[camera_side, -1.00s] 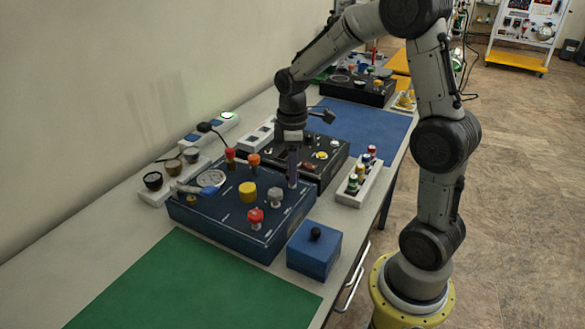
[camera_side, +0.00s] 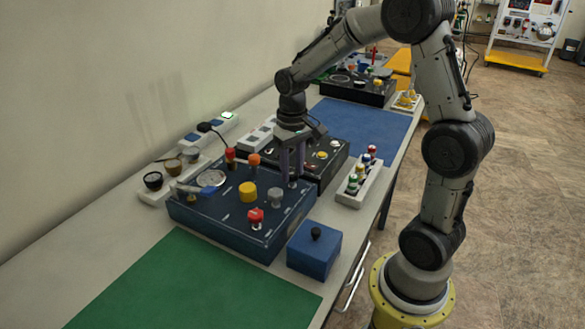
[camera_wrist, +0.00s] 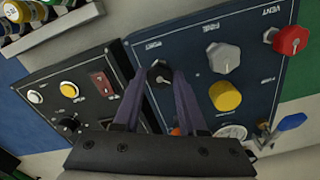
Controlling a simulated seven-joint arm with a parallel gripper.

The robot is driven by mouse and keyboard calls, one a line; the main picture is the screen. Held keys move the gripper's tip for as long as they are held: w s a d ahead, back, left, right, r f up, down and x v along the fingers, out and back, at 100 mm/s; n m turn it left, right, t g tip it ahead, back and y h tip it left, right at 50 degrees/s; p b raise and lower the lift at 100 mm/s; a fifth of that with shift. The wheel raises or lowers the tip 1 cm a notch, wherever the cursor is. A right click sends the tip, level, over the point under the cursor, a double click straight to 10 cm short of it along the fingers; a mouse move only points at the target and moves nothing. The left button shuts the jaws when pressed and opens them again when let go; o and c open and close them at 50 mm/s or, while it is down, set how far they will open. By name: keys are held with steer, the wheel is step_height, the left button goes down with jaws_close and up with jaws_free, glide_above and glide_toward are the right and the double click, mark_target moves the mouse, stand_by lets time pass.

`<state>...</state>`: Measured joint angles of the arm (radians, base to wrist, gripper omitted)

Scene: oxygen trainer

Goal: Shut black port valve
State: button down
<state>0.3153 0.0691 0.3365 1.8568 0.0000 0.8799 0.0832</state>
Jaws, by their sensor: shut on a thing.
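The black port valve (camera_wrist: 160,72) is a dark knob with a light mark, beside the PORT label on the dark blue panel (camera_wrist: 262,18). My gripper (camera_wrist: 160,80) has one finger on each side of this knob and is shut on it. In the side view, my gripper (camera_side: 292,182) points down at the back right corner of the blue panel (camera_side: 215,221). The fingers mostly hide the knob there.
Near the knob stand a grey knob (camera_side: 275,196), a yellow knob (camera_side: 247,192) and a red knob (camera_side: 256,217). A black panel (camera_side: 324,165) adjoins behind. A blue box (camera_side: 314,250) stands in front right. The green mat (camera_side: 190,290) is clear.

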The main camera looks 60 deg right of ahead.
mark_target(292, 173)
steer(key=m, duration=0.5)
steer(key=shift+m, duration=0.3)
steer(key=m, duration=0.4)
steer(key=shift+w+r+m, duration=0.1)
steer(key=shift+m, duration=0.2)
steer(key=shift+c, duration=2.3)
jaws_free()
step_height(292, 173, up, 14)
